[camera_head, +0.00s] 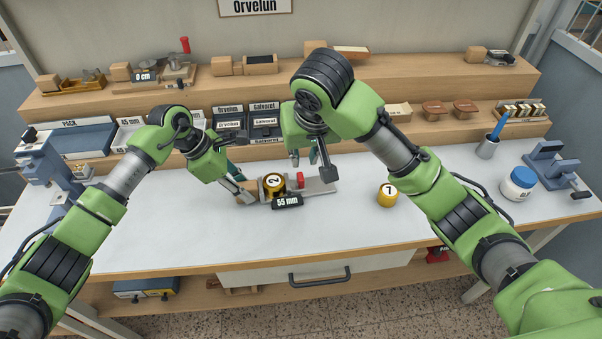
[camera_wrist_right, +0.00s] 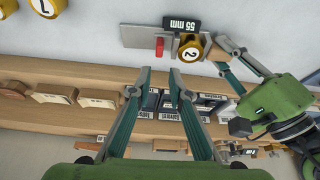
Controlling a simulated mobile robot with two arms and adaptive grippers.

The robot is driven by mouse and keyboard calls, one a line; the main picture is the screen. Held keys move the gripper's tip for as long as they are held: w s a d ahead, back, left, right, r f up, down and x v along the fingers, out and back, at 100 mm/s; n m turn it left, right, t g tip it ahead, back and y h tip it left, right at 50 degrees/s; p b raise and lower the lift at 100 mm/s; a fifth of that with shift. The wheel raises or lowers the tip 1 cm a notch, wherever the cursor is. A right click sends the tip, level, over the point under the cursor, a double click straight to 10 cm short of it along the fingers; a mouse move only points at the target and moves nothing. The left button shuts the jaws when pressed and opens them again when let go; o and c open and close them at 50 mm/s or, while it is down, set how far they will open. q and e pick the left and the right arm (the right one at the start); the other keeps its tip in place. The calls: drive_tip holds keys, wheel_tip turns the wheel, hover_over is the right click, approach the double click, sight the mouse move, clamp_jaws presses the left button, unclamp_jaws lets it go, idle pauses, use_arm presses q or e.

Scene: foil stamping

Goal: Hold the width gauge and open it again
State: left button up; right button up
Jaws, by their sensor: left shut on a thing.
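The width gauge (camera_head: 318,187) lies on the white table, a flat metal bar with a black "55 mm" tag (camera_head: 287,201) and a red knob (camera_head: 300,179). A yellow roll marked 2 (camera_head: 273,184) sits in it, between its jaws. My left gripper (camera_head: 243,194) is shut on the gauge's wooden left end. In the right wrist view the gauge (camera_wrist_right: 146,37) shows with its red knob (camera_wrist_right: 159,46). My right gripper (camera_head: 305,158) is open and empty, above and behind the gauge; its two fingers (camera_wrist_right: 160,75) stand apart in the wrist view, pointing toward the gauge without touching it.
A yellow roll marked 7 (camera_head: 387,195) stands to the right of the gauge. Behind are shelves with labelled boxes (camera_head: 265,118) and wooden blocks. The table front is clear.

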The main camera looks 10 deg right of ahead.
sight(301, 176)
drive_tip(key=x, duration=1.1)
drive_tip(key=shift+w+d+f, duration=0.1)
drive_tip(key=shift+f, duration=0.2)
clamp_jaws()
